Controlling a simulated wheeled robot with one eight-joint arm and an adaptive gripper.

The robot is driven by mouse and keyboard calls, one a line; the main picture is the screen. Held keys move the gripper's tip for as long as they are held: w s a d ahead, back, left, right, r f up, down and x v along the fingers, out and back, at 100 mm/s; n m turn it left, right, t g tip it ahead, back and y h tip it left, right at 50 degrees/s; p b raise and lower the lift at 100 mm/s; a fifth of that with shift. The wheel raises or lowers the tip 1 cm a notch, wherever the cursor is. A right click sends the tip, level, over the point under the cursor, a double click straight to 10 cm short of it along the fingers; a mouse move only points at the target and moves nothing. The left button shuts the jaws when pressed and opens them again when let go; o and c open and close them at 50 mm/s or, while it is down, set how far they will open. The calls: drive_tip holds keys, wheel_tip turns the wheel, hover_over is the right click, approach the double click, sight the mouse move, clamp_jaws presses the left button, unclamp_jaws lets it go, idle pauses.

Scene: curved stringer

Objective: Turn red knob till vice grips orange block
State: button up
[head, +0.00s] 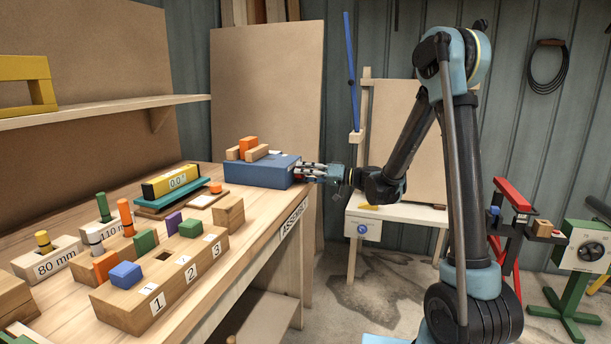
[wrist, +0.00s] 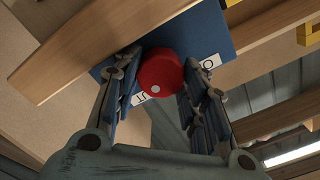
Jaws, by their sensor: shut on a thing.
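The vice (head: 262,172) is a blue body with two wooden jaws (head: 258,153) on top, at the far end of the bench. The orange block (head: 248,144) stands upright between the jaws. I cannot tell whether any gap is left between jaws and block. My gripper (head: 308,171) reaches the vice's right end from the right. In the wrist view the round red knob (wrist: 160,72), with a white dot on its face, sits between my gripper's fingers (wrist: 166,82), which are shut on it. In the head view the fingers hide the knob. White labels beside it are partly covered.
The wooden bench (head: 262,222) carries a yellow level (head: 170,181), a numbered block (head: 165,285) with coloured pegs and several wooden pieces on the left. A small table (head: 400,213) stands behind my arm. A green stand (head: 575,280) is at the right.

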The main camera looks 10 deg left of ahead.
drive_tip(key=shift+w, duration=0.2)
drive_tip(key=o, duration=1.1)
drive_tip(key=shift+c, duration=0.2)
drive_tip(key=shift+s, duration=0.1)
